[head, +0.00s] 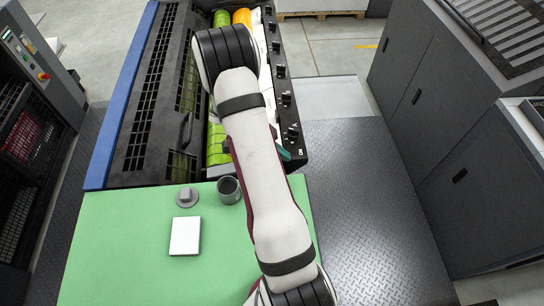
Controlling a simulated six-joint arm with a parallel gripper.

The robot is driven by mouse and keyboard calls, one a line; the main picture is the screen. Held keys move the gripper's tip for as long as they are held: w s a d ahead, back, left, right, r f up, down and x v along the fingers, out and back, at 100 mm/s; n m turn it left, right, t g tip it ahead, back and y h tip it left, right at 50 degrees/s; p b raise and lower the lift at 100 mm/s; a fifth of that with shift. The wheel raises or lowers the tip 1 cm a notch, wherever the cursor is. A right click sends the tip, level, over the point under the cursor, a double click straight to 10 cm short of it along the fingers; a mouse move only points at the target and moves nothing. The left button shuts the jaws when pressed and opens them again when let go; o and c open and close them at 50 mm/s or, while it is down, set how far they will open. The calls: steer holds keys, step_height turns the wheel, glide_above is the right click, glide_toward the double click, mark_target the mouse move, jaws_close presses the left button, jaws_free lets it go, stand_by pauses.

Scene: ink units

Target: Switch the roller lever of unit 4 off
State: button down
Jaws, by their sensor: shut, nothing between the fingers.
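The ink unit shows in the head view with coloured rollers: a lime green roller (217,143) nearest, and an orange one (242,17) at the far end. A black side rail (288,118) to their right carries several small black levers or knobs, such as this one (293,130) at the near end. I cannot read which belongs to unit 4, nor its on or off position. My white arm crosses over the rollers and hides the middle of them.
A green table top (120,250) in front holds a white block (185,236), a grey round knob-like part (187,197) and a dark cup (229,190). A black slotted cover (150,90) lies left of the rollers. Dark cabinets (440,100) stand right, beyond bare metal floor plate.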

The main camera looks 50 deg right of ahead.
steer(key=v, duration=0.9)
steer(key=shift+w+a, duration=0.4)
steer(key=shift+f, duration=0.1)
steer(key=s+a+r+n+t+y, duration=0.1)
steer(key=s+a+r+n, duration=0.1)
steer(key=a+r+n, duration=0.4)
steer(key=s+a+r+n+t+y, duration=0.2)
steer(key=s+a+r+n, duration=0.15)
steer(key=a, duration=0.45)
steer(key=s+a+r+n+t+y, duration=0.2)
steer(key=s+a+r+n+y, duration=0.1)
steer(key=s+a+n, duration=0.7)
steer(key=a+n+y, duration=0.1)
steer(key=a+n, duration=0.1)
steer(key=a, duration=0.2)
steer(key=shift+s+a+r, duration=0.15)
steer(key=shift+s+r, duration=0.05)
steer(key=shift+r, duration=0.05)
